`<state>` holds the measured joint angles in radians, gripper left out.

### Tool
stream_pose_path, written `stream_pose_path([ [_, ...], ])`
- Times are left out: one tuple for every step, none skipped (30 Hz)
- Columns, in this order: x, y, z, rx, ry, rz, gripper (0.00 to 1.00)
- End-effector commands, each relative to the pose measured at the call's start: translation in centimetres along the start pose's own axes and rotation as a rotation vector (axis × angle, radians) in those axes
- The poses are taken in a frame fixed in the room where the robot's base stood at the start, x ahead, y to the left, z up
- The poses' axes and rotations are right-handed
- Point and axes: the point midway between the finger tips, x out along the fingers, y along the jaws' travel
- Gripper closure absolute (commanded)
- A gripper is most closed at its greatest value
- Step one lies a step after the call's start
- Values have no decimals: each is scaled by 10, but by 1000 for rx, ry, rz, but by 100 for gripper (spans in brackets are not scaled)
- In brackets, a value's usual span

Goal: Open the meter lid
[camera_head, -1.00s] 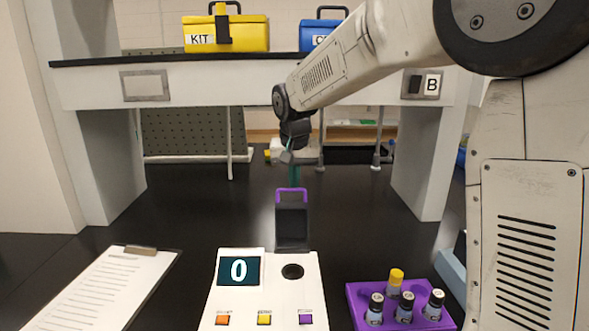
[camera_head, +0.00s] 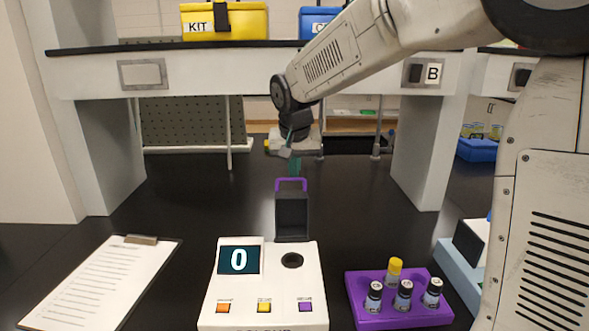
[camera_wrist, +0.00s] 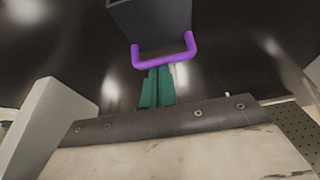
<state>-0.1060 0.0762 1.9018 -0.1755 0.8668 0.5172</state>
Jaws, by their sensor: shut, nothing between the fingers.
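The white meter (camera_head: 231,306) stands on the black bench with a display reading 0, a round dark well and three coloured buttons. Its black lid (camera_head: 292,216) stands raised at the meter's back edge, leaving the well (camera_head: 292,261) uncovered. The lid's purple handle (camera_head: 291,181) is at the top; the handle also shows in the wrist view (camera_wrist: 165,57). My gripper (camera_head: 294,167) is behind the handle, its teal fingers shut and empty. In the wrist view my gripper (camera_wrist: 157,88) points at the handle's bar, very close to it; I cannot tell whether they touch.
A purple rack (camera_head: 420,316) with several small vials stands right of the meter. A clipboard (camera_head: 100,283) lies to the left. A shelf (camera_head: 260,70) with a yellow kit box (camera_head: 240,22) spans the back, its posts either side. The bench between the posts is mostly clear.

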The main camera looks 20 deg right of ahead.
Motion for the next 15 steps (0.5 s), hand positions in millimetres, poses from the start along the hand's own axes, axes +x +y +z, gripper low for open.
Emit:
stream_pose_path([
  [-1,0,2,-2,8,0,100],
  [-2,0,2,-2,15,1,100],
  [-4,0,4,-1,26,0,100],
  [-5,0,5,-1,35,0,100],
  [-6,0,6,-1,44,0,100],
  [-8,0,8,-2,60,0,100],
  [-10,0,10,-1,73,-1,100],
  [-11,0,12,-3,87,0,100],
  [-14,0,14,-3,109,-2,100],
  [-16,0,17,-4,125,-1,100],
  [-18,0,19,-3,144,-2,100],
  [-20,0,23,-3,167,-1,100],
  [-23,0,25,-4,187,-2,100],
  [-24,0,27,-2,183,-2,100],
  [-27,0,31,-2,181,-1,100],
])
